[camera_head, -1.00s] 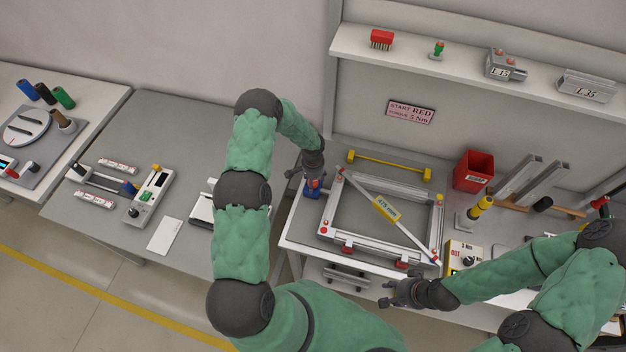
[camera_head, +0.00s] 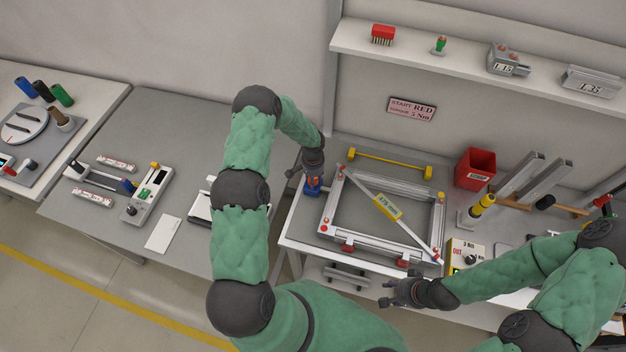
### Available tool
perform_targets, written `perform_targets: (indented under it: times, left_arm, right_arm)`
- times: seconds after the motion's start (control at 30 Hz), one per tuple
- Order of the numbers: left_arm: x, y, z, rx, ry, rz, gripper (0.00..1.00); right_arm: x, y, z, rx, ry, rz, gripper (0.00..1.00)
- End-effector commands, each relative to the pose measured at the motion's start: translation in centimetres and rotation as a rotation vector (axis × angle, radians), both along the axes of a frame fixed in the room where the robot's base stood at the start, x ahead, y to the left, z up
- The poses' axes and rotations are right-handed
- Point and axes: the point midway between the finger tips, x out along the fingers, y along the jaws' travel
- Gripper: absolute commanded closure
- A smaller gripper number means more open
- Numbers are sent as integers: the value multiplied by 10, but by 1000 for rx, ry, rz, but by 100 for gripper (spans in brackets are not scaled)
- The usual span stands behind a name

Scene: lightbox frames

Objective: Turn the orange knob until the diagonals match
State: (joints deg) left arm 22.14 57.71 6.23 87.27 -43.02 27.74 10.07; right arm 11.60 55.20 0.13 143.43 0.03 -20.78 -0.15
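My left gripper (camera_head: 305,176) points down at the frame's back left corner, just above a blue block (camera_head: 313,188). Whether its fingers touch or hold anything is hidden. I cannot clearly make out an orange knob; the gripper may cover it. My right gripper (camera_head: 386,294) is open and empty, in front of the bench's front edge.
A yellow bar (camera_head: 390,164) lies behind the frame. A red bin (camera_head: 475,169), a yellow-handled tool (camera_head: 482,206) and a control box marked OUT (camera_head: 465,254) stand to the right. A shelf (camera_head: 460,60) runs above. Another grey table (camera_head: 120,215) stands left.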

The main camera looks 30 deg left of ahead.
Motion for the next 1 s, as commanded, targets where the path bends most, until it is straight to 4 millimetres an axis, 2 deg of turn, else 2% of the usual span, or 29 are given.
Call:
perform_targets:
  times: [0.03,0.6,1.0]
  left_arm:
    - [2,1,-3,1,-5,26,93]
    - [3,1,-5,1,-9,533,93]
    - [2,1,-3,0,-5,854,93]
  right_arm:
    - [0,0,-11,0,0,0,60]
    - [0,0,-103,0,0,0,60]
    - [0,0,-148,0,0,0,60]
